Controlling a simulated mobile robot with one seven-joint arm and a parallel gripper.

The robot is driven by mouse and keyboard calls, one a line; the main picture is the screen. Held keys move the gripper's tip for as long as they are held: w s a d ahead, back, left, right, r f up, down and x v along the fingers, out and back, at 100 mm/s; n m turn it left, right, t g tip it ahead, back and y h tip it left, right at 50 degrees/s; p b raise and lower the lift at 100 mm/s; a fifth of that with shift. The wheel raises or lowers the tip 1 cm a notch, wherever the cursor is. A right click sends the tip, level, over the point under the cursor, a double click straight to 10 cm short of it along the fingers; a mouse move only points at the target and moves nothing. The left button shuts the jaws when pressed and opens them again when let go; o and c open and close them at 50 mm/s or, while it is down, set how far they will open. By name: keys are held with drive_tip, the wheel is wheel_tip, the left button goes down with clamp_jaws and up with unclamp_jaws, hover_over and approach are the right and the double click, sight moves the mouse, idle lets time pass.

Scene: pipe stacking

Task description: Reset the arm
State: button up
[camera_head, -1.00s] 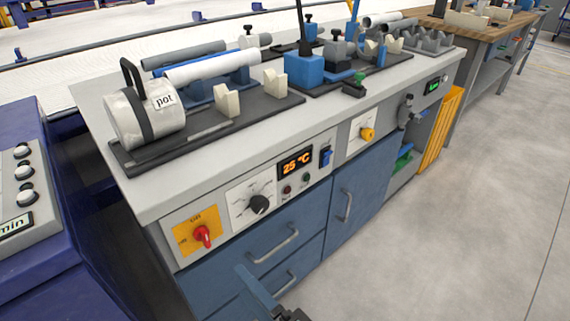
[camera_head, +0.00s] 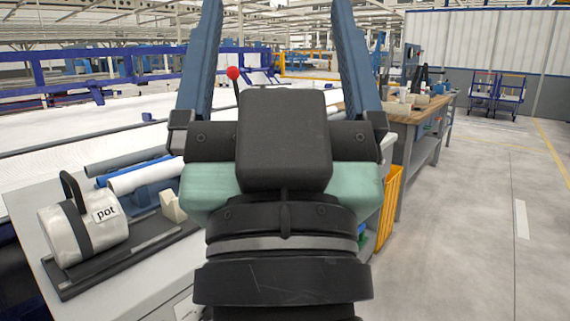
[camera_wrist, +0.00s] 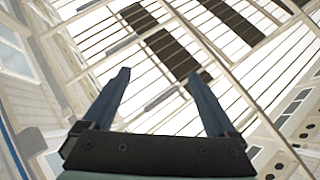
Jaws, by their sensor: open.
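My gripper (camera_head: 276,20) stands raised in the middle of the head view, close to the camera, with its two long blue fingers pointing up. The fingers are wide apart with nothing between them. In the wrist view my gripper (camera_wrist: 158,88) is also open and empty, pointing toward the roof beams and ceiling lights. My wrist and arm hide much of the workbench behind them.
A metal pot (camera_head: 84,228) labelled "pot" lies at the left on a dark base plate on the grey workbench (camera_head: 30,205). A white pipe (camera_head: 146,176) lies behind it. A wooden-topped table (camera_head: 408,114) stands beyond. The floor at right is clear.

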wheel_tip(320, 180, up, 34)
drive_tip(key=s+h+p, duration=0.1)
drive_tip(key=p, duration=3.2)
drive_tip(key=shift+s+d+r+t, duration=0.15)
drive_tip(key=shift+s+d+t, duration=0.05)
drive_tip(key=shift+s+t, duration=0.1)
